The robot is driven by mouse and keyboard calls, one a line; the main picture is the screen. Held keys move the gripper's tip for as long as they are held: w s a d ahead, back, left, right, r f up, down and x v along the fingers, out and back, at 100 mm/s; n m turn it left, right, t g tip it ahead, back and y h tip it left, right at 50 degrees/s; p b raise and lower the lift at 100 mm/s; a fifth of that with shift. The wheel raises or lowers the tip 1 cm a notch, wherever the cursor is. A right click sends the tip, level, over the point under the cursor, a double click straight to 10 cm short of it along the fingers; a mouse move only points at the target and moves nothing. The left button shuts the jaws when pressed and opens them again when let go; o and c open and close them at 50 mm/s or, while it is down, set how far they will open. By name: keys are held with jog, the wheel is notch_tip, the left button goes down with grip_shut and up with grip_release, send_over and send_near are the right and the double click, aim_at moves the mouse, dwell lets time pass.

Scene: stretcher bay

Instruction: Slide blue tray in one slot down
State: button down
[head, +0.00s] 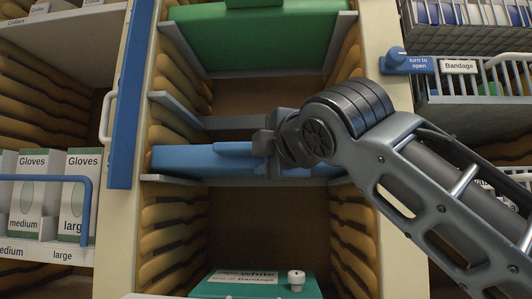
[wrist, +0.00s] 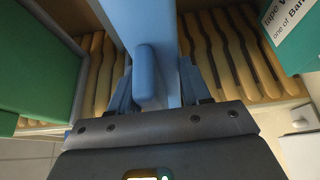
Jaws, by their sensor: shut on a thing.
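The blue tray (head: 192,162) sits level in the middle column of the cabinet, between ribbed side walls, with its front facing me. In the wrist view the tray (wrist: 138,20) runs away from me between the fingers. Its raised blue handle (wrist: 147,75) lies between the two fingers. My gripper (head: 268,144) is shut on this handle at the tray's front. In the head view the gripper hides part of the handle (head: 233,148) and of the tray's right side. Grey rails (head: 160,180) show just under the tray. Below is an open, empty space with brown ribbed walls.
A green tray (head: 262,40) sits above. A grey rail frame (head: 232,122) lies between it and the blue tray. A teal box (head: 225,287) with a white label and knob stands low. Glove boxes (head: 36,200) are left; a blue latch (head: 405,61) and wire baskets (head: 475,110) are right.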

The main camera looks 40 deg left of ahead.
jog(key=shift+f, duration=0.35)
dwell(0.3)
jog(key=shift+c, duration=2.2)
grip_release()
jog(key=shift+f, duration=0.1)
jog(key=v, duration=0.8)
jog(key=shift+a, duration=0.1)
